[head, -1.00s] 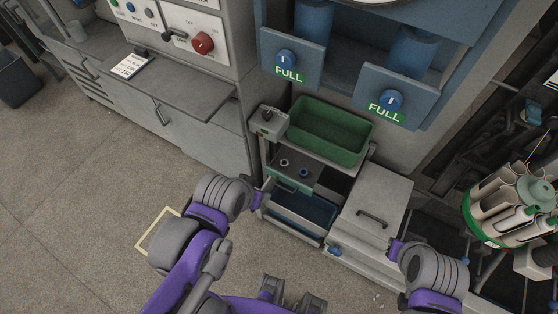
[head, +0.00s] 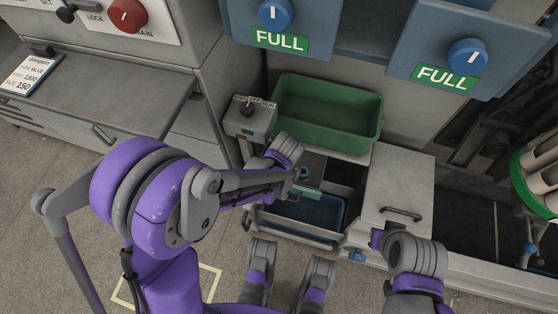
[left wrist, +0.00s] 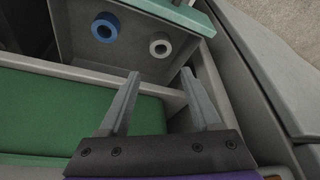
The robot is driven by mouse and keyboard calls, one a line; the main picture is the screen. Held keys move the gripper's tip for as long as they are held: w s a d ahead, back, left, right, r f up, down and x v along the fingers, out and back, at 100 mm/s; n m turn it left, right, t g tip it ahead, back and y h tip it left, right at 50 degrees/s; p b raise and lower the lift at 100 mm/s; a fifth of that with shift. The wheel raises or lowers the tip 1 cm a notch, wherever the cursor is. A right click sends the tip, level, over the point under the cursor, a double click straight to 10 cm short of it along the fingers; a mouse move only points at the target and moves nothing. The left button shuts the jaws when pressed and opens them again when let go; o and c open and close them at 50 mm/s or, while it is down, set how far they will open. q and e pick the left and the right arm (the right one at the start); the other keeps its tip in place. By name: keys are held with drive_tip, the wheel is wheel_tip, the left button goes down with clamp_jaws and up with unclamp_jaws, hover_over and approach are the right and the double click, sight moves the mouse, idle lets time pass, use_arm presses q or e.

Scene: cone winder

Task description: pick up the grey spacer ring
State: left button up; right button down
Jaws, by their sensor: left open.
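The grey spacer ring (left wrist: 160,45) lies flat in a grey tray (left wrist: 130,58) in the left wrist view. A blue ring (left wrist: 104,29) lies to its left in the same tray, apart from it. My left gripper (left wrist: 160,73) is open and empty, its fingers pointing toward the grey ring, with the ring ahead of the gap between the tips. In the head view my left wrist covers the grey ring, while the blue ring (head: 303,173) shows just beyond it.
A green bin (head: 326,143) stands behind the tray; its green (left wrist: 70,115) also shows in the left wrist view. A grey switch box (head: 249,117) is left of the bin. A blue drawer (head: 312,212) lies below, and a grey lidded box (head: 400,185) stands right.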

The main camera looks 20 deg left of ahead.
use_arm(q)
drive_tip(key=b+x, duration=0.1)
drive_tip(key=x, duration=0.4)
drive_tip(key=shift+d+f, duration=0.1)
drive_tip(key=shift+f, duration=0.25)
drive_tip(key=x, duration=0.1)
drive_tip(key=b+x, duration=0.1)
drive_tip(key=x, duration=0.1)
drive_tip(key=b+x, duration=0.1)
drive_tip(key=x, duration=0.1)
drive_tip(key=shift+s+f, duration=0.25)
clamp_jaws()
drive_tip(key=shift+r, duration=0.1)
